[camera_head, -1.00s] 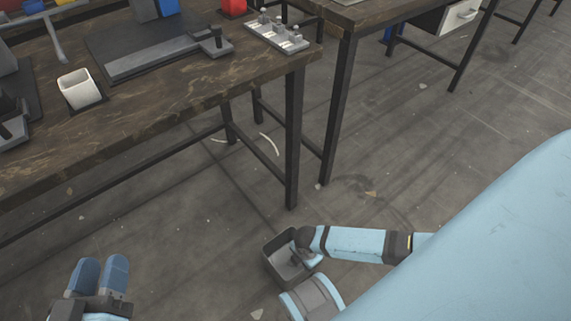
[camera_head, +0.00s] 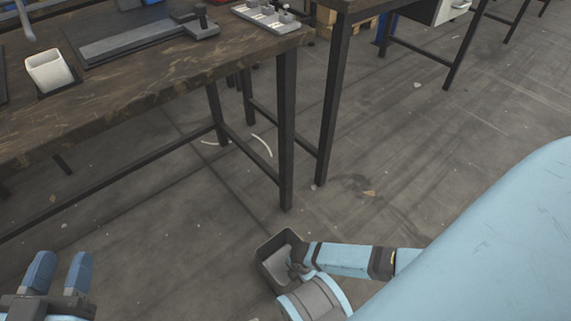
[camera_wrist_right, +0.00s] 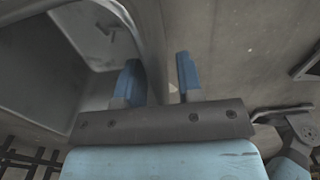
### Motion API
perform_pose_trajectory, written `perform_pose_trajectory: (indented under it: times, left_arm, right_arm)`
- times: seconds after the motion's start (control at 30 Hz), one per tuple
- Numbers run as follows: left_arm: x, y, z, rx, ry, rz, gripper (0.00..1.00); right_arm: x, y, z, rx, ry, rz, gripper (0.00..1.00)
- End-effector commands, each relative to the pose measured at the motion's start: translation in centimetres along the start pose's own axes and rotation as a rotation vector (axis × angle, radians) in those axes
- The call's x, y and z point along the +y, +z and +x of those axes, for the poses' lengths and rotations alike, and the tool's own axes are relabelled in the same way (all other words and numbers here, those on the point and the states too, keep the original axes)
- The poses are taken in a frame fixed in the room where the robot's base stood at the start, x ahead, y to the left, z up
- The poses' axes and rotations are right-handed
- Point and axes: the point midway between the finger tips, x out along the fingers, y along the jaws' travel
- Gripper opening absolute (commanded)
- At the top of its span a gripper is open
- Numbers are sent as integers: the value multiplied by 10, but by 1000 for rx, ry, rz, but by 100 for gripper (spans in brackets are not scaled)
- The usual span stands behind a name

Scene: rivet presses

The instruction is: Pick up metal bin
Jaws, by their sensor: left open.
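The metal bin (camera_head: 268,247) is an open-topped dark grey box low in the middle of the head view, over the floor. I cannot tell whether it touches the floor. My right gripper (camera_head: 297,266) is at the bin's right side. In the right wrist view the bin (camera_wrist_right: 60,85) fills the left, and its wall runs between the two blue fingertips (camera_wrist_right: 158,80). One finger is on the inner side and the other on the outer side. A gap shows beside the outer finger. My left gripper (camera_head: 58,274) is open and empty at the lower left.
A dark wooden workbench (camera_head: 130,94) crosses the upper left, with a white square cup (camera_head: 50,72) and metal fixtures (camera_head: 135,40) on it. Its front leg (camera_head: 287,130) stands just beyond the bin. Another bench stands behind.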

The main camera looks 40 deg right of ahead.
Motion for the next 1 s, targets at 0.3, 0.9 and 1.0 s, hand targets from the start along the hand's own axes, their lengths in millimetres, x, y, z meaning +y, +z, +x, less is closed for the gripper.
perform_pose_trajectory:
  times: [0.3, 0.9, 1.0]
  left_arm:
    - [0, -1, 0, 2, 0, 4, 43]
    - [0, 0, 0, 1, 0, 3, 43]
    - [0, 0, 0, 1, 0, 3, 43]
  right_arm:
    - [0, 0, 0, 0, 1, 0, 13]
    - [0, 0, 0, 0, 1, 0, 0]
    - [0, 0, 0, 0, 1, 0, 0]
